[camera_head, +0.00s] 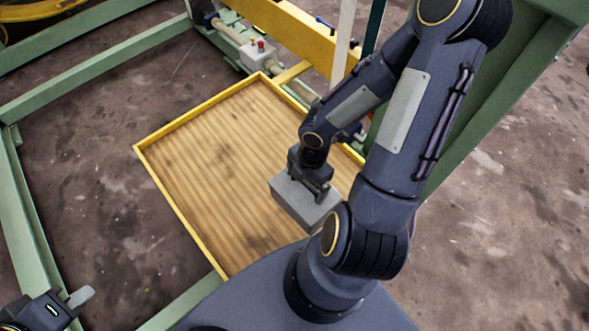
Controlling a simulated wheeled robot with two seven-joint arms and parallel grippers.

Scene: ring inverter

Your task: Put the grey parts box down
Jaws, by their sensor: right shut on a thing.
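The grey parts box (293,203) is over the right part of a wooden slatted surface with a yellow rim (184,241). My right gripper (314,190) points down and is shut on the top of the box. The arm comes in from the right and hides part of the box's right side. I cannot tell whether the box touches the slats or hangs just above them. My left gripper (75,300) is at the lower left corner, away from the box, partly cut off by the picture edge. One pale finger shows, and its opening is unclear.
Green frame beams (90,67) run along the left and upper left. A yellow beam (290,30) and a white pipe with a small valve block (258,52) stand behind the slatted surface. The slats left of the box are bare. The floor is stained concrete.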

